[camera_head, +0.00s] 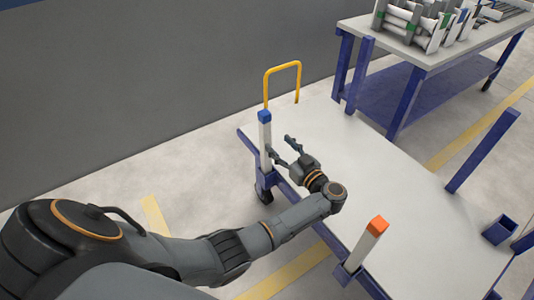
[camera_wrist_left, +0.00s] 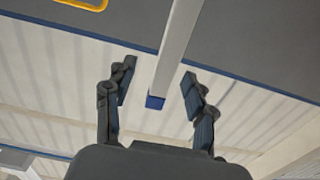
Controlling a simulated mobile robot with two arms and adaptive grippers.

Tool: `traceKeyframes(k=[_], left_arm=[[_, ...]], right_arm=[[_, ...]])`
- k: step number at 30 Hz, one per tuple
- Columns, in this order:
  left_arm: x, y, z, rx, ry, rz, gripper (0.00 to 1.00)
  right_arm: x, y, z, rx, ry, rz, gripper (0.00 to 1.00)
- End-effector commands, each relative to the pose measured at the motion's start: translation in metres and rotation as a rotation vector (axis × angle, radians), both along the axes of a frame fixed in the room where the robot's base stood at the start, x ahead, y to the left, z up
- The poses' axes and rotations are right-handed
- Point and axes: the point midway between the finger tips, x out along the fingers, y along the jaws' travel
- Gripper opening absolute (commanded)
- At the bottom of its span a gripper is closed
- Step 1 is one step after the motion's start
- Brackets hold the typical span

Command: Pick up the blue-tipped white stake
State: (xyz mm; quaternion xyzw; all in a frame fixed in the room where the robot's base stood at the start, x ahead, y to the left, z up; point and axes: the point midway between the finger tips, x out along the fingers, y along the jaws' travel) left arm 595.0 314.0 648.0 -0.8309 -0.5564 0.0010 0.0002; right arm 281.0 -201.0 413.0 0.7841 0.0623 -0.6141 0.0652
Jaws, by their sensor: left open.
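The blue-tipped white stake (camera_head: 265,139) stands upright at the left edge of the flat cart, its blue tip on top. My left gripper (camera_head: 280,147) is open and empty over the cart, just right of the stake, with one fingertip close to it. In the left wrist view, the stake (camera_wrist_left: 177,50) runs down from the top edge, and its blue tip shows between the open fingers of the left gripper (camera_wrist_left: 156,86). I cannot tell whether the stake is within the fingers' reach. My right gripper is out of view.
An orange-tipped white stake (camera_head: 371,240) stands at the cart's near edge. A yellow handle (camera_head: 283,66) rises behind the blue-tipped stake. The cart's flat bed (camera_head: 400,180) is clear. A blue-legged table (camera_head: 450,52) with pipes stands at upper right.

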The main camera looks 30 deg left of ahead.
Motion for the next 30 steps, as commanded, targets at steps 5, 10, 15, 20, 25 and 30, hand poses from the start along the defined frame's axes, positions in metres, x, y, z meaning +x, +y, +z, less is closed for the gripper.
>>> traceKeyframes(k=[5, 10, 15, 20, 25, 30], left_arm=[[0.006, 0.014, 0.0, 0.0, -0.001, -0.002, 0.55], [0.01, 0.032, 0.003, 0.003, -0.003, -0.001, 0.55], [0.017, 0.057, 0.005, 0.004, -0.002, -0.001, 0.55], [0.021, 0.066, 0.005, 0.001, -0.001, -0.002, 0.55], [0.02, 0.066, 0.005, 0.0, -0.001, -0.002, 0.55], [0.02, 0.066, 0.005, 0.0, -0.001, -0.002, 0.26]], right_arm=[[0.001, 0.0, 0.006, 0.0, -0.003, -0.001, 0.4], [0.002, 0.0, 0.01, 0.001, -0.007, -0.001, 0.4], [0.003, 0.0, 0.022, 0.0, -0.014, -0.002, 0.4], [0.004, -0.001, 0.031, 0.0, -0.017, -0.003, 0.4], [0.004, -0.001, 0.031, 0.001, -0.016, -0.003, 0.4], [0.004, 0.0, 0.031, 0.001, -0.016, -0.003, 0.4]])
